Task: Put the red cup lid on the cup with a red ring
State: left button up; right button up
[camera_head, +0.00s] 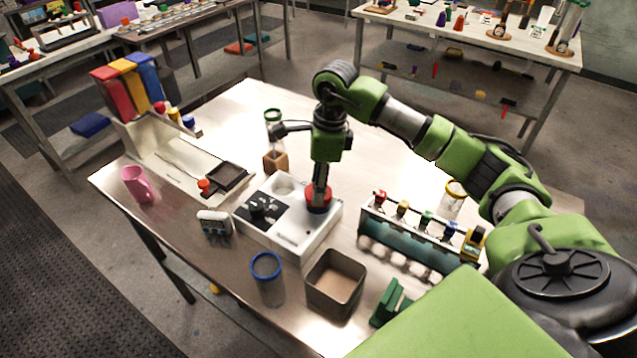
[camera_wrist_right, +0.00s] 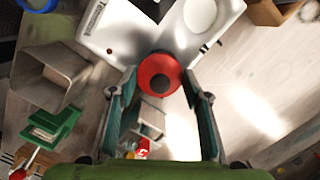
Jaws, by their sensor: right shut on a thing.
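My right gripper (camera_head: 319,190) comes down over the right part of the white device. It is shut on the red cup lid (camera_head: 319,201), a round red piece with a dark centre. In the right wrist view the lid (camera_wrist_right: 152,72) sits between the two fingertips (camera_wrist_right: 160,80). I cannot tell whether the lid touches the device or hangs just above it. I see no cup with a red ring in these views. The clear cups in sight have a green ring (camera_head: 273,115), a blue ring (camera_head: 266,267) and a yellow ring (camera_head: 454,190). My left gripper is not in view.
The white device (camera_head: 290,236) stands mid-table. A rack (camera_head: 415,232) with coloured pieces stands to its right. An open square bin (camera_head: 335,284) and a green block (camera_head: 389,303) are in front. A pink mug (camera_head: 137,184) is at left. The table behind the device is mostly bare.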

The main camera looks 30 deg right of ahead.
jog(key=shift+f, duration=0.35)
jog(key=o, duration=1.1)
jog(key=shift+r, duration=0.1)
notch_tip(320, 180, up, 12)
jog(key=d, duration=0.1)
jog(key=shift+s+d, duration=0.15)
jog(key=shift+s, duration=0.2)
jog(key=shift+f, duration=0.2)
